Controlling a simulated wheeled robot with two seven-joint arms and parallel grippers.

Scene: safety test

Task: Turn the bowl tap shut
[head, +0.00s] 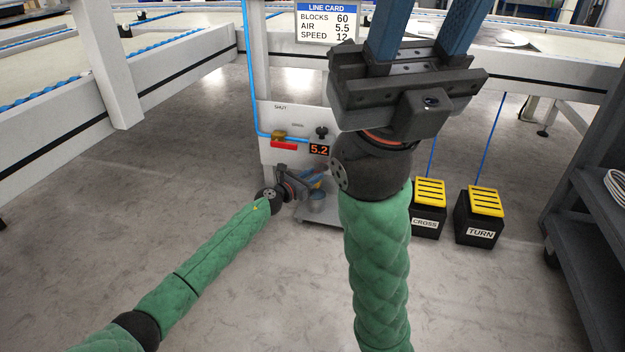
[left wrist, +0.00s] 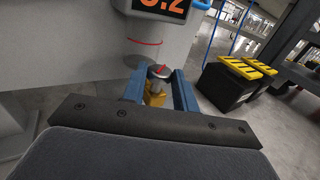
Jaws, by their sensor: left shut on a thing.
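The bowl tap (left wrist: 158,71) shows in the left wrist view as a small grey round piece with a red mark, above a brass-coloured part. It sits below a pale bowl with a red ring (left wrist: 145,42). My left gripper (left wrist: 158,82) has its blue fingers on either side of the tap and is shut on it. In the head view my left gripper (head: 312,183) is low at the white post, under the display, and the tap is hidden there. My right gripper (head: 425,25) is raised in front, fingers apart and empty, tips cut off by the frame.
A white panel (head: 285,117) carries a brass valve with a red lever (head: 284,146), and a display (head: 319,149) reading 5.2. Black boxes with yellow tops, CROSS (head: 427,222) and TURN (head: 480,232), stand right. A dark shelf cart (head: 590,200) is far right. Floor at left is clear.

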